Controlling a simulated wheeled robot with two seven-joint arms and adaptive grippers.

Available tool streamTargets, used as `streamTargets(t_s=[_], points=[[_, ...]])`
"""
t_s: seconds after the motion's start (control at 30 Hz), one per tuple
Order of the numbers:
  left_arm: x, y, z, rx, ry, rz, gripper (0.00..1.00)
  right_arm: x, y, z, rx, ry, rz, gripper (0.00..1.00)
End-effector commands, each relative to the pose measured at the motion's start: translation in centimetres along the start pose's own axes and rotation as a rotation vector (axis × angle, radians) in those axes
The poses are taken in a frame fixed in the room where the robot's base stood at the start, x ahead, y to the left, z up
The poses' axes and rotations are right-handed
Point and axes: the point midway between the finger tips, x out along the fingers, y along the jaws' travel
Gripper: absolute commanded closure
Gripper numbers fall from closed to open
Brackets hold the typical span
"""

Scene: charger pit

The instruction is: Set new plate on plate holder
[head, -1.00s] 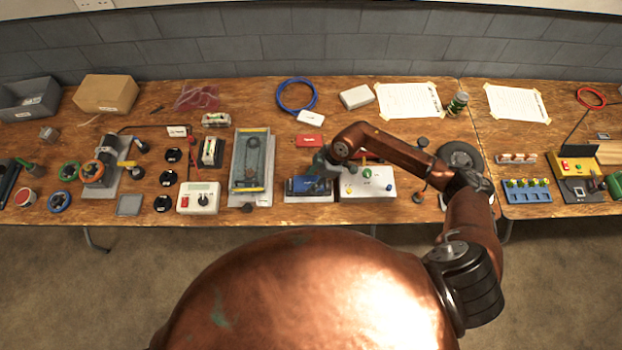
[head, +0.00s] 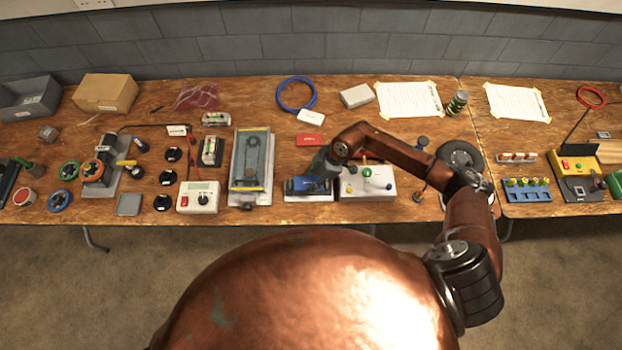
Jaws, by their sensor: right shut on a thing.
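A small blue plate-like piece (head: 304,186) sits at or just above a pale base with a dark part (head: 310,197), near the front edge of the table; this base looks like the plate holder. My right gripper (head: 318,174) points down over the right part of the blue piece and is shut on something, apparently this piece. The fingertips are small and partly hidden, so I cannot tell whether the piece touches the base. A flat red piece (head: 309,140) lies behind the base, and a white one (head: 311,117) lies farther back. My left gripper is not in view.
A white box with coloured knobs (head: 367,183) stands just right of the base. A grey device with a belt-like loop (head: 252,168) stands to its left. A blue cable coil (head: 297,94) lies behind. My right forearm passes over the table from the right.

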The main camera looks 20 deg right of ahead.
Motion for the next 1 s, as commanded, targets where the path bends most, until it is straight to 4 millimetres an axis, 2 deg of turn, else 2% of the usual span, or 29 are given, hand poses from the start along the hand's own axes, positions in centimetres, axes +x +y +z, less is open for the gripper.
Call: streamTargets(t_s=[0.87, 0.9, 1.0], points=[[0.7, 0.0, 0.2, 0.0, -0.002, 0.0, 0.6, 1.7, 0.0, 0.7, 0.0, 0.001, 0.0, 0.82], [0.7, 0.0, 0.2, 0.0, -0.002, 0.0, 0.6, 1.7, 0.0, 0.7, 0.0, 0.001, 0.0, 0.54], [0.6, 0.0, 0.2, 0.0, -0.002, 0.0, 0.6, 1.7, 0.0, 0.7, 0.0, 0.001, 0.0, 0.47]])
